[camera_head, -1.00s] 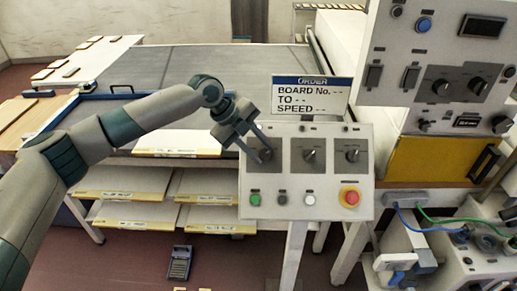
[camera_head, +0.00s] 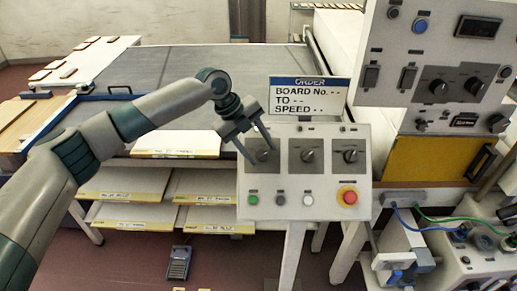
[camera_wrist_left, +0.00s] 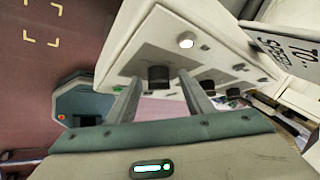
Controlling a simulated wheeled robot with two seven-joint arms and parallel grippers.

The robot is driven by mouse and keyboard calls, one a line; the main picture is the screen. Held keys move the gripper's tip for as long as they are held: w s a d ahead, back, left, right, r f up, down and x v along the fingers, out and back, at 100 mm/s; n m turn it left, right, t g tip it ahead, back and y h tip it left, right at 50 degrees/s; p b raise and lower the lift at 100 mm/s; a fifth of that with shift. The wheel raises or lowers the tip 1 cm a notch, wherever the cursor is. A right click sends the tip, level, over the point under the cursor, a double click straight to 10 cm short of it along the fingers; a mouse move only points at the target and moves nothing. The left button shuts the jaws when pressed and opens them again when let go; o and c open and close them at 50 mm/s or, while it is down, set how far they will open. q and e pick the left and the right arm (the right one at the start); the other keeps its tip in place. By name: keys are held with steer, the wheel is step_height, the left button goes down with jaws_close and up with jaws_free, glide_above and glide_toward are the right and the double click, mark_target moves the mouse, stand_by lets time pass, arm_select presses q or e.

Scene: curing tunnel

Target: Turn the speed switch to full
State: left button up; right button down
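A white sloped control panel (camera_head: 306,190) carries three black rotary switches on grey plates: a left one (camera_head: 262,156), a middle one (camera_head: 308,155) and a right one (camera_head: 350,155). Their labels are too small to read, so I cannot tell which is the speed switch. My left gripper (camera_head: 262,153) is at the left switch, fingers apart. In the left wrist view, the open fingers (camera_wrist_left: 159,80) stand either side of a black knob (camera_wrist_left: 160,76), with gaps between; contact does not show. The knob's pointer is partly hidden. My right gripper is not in view.
A green button (camera_head: 253,200) and a red emergency button (camera_head: 349,196) sit below the switches. A taller cabinet (camera_head: 435,60) with more knobs stands right.

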arm_select(q)
steer(key=shift+a+r+b, duration=0.25)
steer(key=shift+r+b, duration=0.05)
steer(key=shift+r, duration=0.1)
steer(key=b+v, duration=0.5)
steer(key=v, duration=1.1)
steer(key=shift+r, duration=0.25)
steer(key=shift+s, duration=0.1)
